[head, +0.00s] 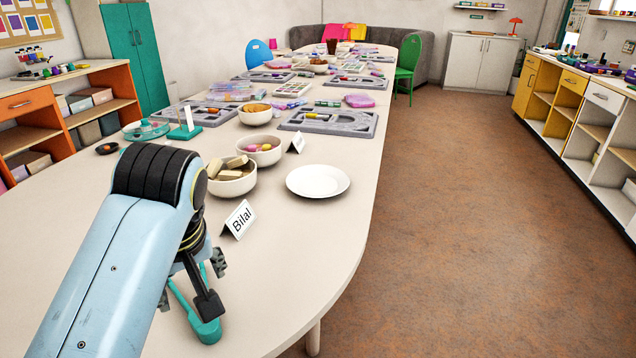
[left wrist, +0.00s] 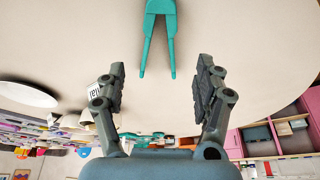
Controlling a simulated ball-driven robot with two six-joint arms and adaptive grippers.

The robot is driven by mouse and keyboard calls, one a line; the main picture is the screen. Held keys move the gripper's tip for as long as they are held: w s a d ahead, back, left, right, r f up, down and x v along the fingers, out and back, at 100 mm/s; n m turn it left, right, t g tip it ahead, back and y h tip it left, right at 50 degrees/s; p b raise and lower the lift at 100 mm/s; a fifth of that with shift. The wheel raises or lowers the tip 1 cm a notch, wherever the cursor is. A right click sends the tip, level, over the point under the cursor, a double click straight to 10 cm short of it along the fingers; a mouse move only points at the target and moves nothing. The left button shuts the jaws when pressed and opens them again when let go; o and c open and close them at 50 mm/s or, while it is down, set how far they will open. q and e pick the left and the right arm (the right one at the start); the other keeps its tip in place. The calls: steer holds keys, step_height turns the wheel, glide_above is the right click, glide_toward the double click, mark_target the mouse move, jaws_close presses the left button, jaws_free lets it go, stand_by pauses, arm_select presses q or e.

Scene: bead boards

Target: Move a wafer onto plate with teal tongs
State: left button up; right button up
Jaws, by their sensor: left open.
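The teal tongs (head: 207,331) lie on the table near its front edge, partly hidden by my left gripper (head: 192,284). I cannot tell if the gripper touches the tongs. Wafers (head: 231,166), tan and brown blocks, lie in the nearest white bowl (head: 236,187). The white plate (head: 318,181) is empty, right of that bowl; it also shows in the left wrist view (left wrist: 25,94). My right gripper is out of view.
A "Bilal" name card (head: 239,219) stands between my left gripper and the plate. Bowls of pink and yellow pieces (head: 262,153) and crackers (head: 256,113) stand behind the wafers. Grey bead boards (head: 331,122) lie farther back. The table right of the card is clear.

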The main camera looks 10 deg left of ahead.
mark_target(210, 333)
arm_select(q)
steer(key=b+x, duration=0.5)
steer(key=b, duration=0.1)
steer(key=shift+s+d+f+b, duration=0.1)
steer(key=shift+f+b, duration=0.05)
steer(key=shift+b, duration=0.2)
steer(key=x, duration=0.2)
steer(key=shift+a+f, duration=0.2)
steer(key=shift+f, duration=0.05)
steer(key=shift+w+a+f+b, duration=0.1)
steer(key=shift+w+f+b, duration=0.25)
steer(key=shift+f, duration=0.2)
steer(key=c, duration=0.7)
